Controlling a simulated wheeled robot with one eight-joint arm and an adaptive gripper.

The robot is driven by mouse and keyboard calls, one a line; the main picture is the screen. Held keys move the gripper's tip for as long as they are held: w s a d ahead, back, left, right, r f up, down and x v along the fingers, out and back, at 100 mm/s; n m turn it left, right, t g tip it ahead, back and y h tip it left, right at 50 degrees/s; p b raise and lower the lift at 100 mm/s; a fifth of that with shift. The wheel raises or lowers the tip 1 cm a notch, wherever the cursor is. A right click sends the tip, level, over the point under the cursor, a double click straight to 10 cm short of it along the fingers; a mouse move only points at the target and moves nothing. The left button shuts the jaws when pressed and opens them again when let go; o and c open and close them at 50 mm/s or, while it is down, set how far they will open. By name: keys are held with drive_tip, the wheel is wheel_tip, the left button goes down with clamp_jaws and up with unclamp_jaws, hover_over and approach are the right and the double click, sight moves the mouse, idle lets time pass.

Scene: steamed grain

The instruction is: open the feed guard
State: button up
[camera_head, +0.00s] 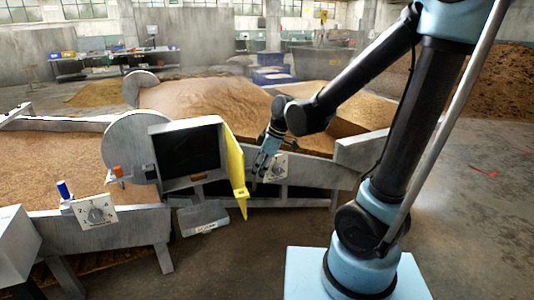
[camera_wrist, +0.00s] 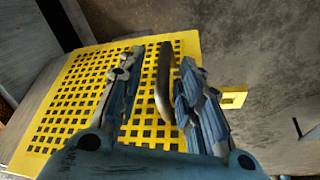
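The feed guard is a yellow panel (camera_head: 237,168), seen nearly edge-on in the head view. It stands out from the right side of a grey box (camera_head: 185,125) whose dark opening is uncovered. In the wrist view the yellow guard (camera_wrist: 75,100) is a square-holed grid filling much of the left and middle. My gripper (camera_head: 258,172) is just right of the guard in the head view. In the wrist view my gripper (camera_wrist: 155,75) has its fingers apart over the grid. A dark grey curved bar (camera_wrist: 163,82) lies between them, nearer the right finger; I cannot tell whether they touch.
A yellow tab with a slot (camera_wrist: 233,98) juts from the guard's right side. A numbered dial plate (camera_head: 97,212) and a blue-topped knob (camera_head: 64,190) are at left. Another dial (camera_head: 278,166) is behind my gripper. Grain troughs surround the box; open floor lies right.

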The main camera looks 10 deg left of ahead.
drive_tip(key=v, duration=0.9)
drive_tip(key=shift+w+r, duration=0.1)
drive_tip(key=s+d+f+m+h, duration=0.1)
drive_tip(key=s+d+f+m, duration=0.2)
drive_tip(key=d+m, duration=0.3)
drive_tip(key=s+d+f+m+t+h, duration=0.1)
drive_tip(key=d+m, duration=0.5)
drive_tip(key=d, duration=0.6)
drive_tip(key=s+d+f+m+t+h, duration=0.1)
drive_tip(key=s+d+f+m+h, duration=0.1)
drive_tip(key=s+d+f+m, duration=0.4)
drive_tip(key=d, duration=0.4)
drive_tip(key=shift+h, duration=0.3)
drive_tip(key=shift+s+a, duration=0.1)
drive_tip(key=shift+a, duration=0.05)
